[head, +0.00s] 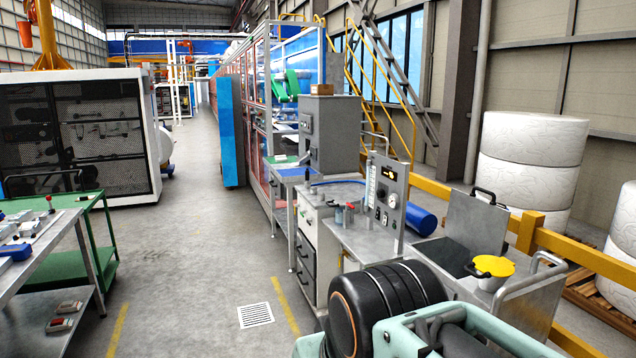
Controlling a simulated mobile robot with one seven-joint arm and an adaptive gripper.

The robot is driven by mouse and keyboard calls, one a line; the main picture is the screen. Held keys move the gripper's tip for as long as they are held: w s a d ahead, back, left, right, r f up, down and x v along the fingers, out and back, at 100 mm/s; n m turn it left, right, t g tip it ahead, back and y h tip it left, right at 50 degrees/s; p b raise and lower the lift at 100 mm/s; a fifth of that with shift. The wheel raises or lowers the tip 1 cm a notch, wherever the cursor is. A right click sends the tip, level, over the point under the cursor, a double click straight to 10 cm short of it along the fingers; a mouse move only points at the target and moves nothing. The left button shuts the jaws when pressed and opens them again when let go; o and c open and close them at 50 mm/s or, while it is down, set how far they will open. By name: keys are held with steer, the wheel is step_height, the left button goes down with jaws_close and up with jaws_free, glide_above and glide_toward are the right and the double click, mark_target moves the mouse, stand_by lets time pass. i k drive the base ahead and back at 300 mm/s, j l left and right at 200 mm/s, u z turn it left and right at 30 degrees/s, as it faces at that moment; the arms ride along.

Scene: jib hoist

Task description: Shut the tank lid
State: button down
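The tank (525,296) is a grey metal box at the right, in front of the yellow railing. Its flat grey lid (474,222) stands open, raised nearly upright at the back, with a black handle (484,194) at its top edge. The dark tank opening (447,259) shows below the lid. A pale container with a yellow top (494,265) and a black handle sits at the front right of the opening. My arm's black and pale green links fill the bottom right and hide the tank's lower front. My gripper is not in view.
A workbench with a gauge panel (385,196) and small fittings stands left of the tank. A yellow railing (590,262) and white rolls (530,150) are behind it. A green-framed table (78,212) is at far left. The floor between is clear.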

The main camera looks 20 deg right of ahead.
mark_target(480, 225)
steer(key=i+z, duration=0.2)
steer(key=i, duration=0.35)
steer(key=i+j+z, duration=0.2)
steer(key=i, duration=0.35)
steer(key=i+l+z, duration=0.1)
steer(key=i+z, duration=0.4)
steer(key=z, duration=0.2)
steer(key=i+z, duration=0.35)
steer(key=k+j, duration=0.05)
steer(key=k, duration=0.1)
